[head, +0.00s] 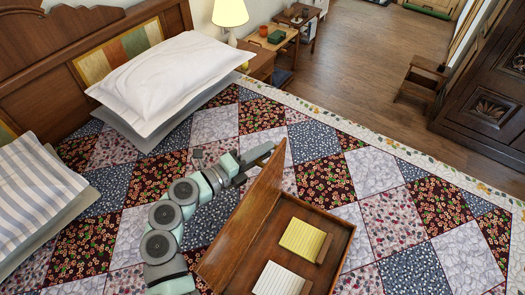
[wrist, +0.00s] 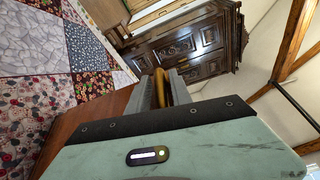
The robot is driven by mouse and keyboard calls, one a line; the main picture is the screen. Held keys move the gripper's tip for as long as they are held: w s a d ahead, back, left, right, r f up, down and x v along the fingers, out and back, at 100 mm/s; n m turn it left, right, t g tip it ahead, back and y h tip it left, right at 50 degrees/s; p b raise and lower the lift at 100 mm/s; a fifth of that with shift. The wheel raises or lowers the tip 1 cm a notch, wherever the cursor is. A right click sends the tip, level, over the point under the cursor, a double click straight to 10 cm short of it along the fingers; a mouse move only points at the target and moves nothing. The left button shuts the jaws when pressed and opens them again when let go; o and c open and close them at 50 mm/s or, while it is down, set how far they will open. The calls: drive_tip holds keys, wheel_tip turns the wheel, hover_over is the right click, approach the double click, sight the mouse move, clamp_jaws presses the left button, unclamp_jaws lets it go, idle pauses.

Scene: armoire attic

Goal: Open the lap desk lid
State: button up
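The wooden lap desk (head: 347,245) lies on the bed with its compartment uncovered. Its brown lid (head: 246,215) stands steeply raised along the left side of the box. My gripper (head: 266,152) is at the outer, left side of the lid near its far upper corner; the lid partly hides the fingertips. In the wrist view the gripper fingers (wrist: 165,88) point away, with brown wood-coloured surfaces between and beside them. The lid's broad face shows at lower left there (wrist: 85,135). Whether the fingers grip the lid or only touch it is unclear.
A yellow notepad (head: 303,239) and a white lined pad (head: 280,280) lie inside the box. The patchwork quilt (head: 400,215) is clear to the right. White pillows (head: 170,75) and a striped pillow (head: 35,185) lie at left. A dark armoire (head: 490,95) stands beyond the bed.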

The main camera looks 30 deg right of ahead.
drive_tip(key=shift+o, duration=0.7)
drive_tip(key=s+a+b, duration=0.1)
drive_tip(key=a+b, duration=0.1)
drive_tip(key=a, duration=0.8)
drive_tip(key=shift+s+a+r+b, duration=0.2)
drive_tip(key=shift+a+r+b, duration=0.15)
drive_tip(key=shift+a+r, duration=0.1)
drive_tip(key=shift+d, duration=0.1)
